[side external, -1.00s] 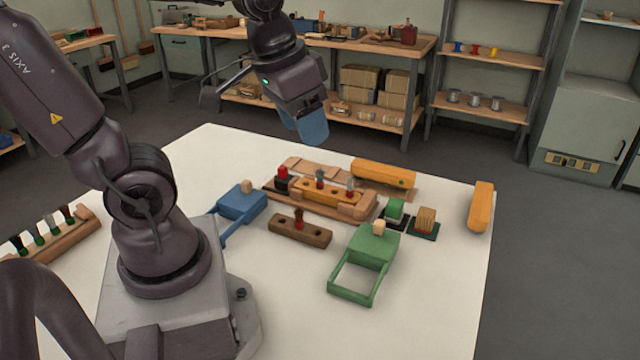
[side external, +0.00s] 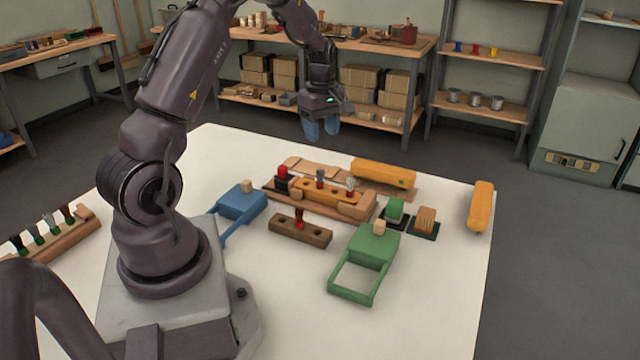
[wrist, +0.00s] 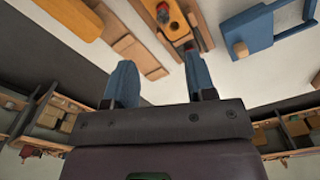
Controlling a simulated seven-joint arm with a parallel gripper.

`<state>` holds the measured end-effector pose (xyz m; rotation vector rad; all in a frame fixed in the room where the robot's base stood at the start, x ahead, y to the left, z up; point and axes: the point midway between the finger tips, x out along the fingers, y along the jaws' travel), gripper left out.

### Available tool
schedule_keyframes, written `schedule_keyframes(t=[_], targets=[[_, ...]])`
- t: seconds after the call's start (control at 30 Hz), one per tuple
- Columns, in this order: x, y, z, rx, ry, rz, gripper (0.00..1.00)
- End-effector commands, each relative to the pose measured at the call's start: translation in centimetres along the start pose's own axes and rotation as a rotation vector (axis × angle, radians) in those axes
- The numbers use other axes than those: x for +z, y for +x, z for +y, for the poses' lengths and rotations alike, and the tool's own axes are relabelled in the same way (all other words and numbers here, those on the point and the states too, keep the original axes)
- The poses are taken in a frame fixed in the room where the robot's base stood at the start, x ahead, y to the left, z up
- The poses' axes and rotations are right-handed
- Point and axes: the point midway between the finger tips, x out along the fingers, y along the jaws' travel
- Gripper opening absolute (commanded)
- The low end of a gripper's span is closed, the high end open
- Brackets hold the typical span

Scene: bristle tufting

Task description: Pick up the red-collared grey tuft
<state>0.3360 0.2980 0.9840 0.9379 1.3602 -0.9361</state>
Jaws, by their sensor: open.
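My gripper (side external: 322,127) is open and empty, with its blue fingers pointing down above the far side of the white table. In the wrist view its two fingers (wrist: 159,75) stand apart with nothing between them. A small grey tuft (side external: 320,177), seemingly with a red collar, stands upright in the yellow block (side external: 334,193) of the wooden fixture.
A red piece on a black base (side external: 282,176) stands at the fixture's left. A brown block (side external: 300,232) holds a red-brown tuft. Blue (side external: 240,203) and green (side external: 374,247) handled tools flank it. Orange blocks (side external: 383,171) lie behind and right.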

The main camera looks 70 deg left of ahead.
Motion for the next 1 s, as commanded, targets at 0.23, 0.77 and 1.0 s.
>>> schedule_keyframes(t=[0.23,0.77,1.0], targets=[[0.1,3.1,-0.1,-0.005,-0.035,-0.003,0.51],[0.0,9.6,-0.4,-0.004,-0.031,-0.003,0.51],[-0.1,12.7,-0.4,-0.002,-0.030,-0.002,0.51]])
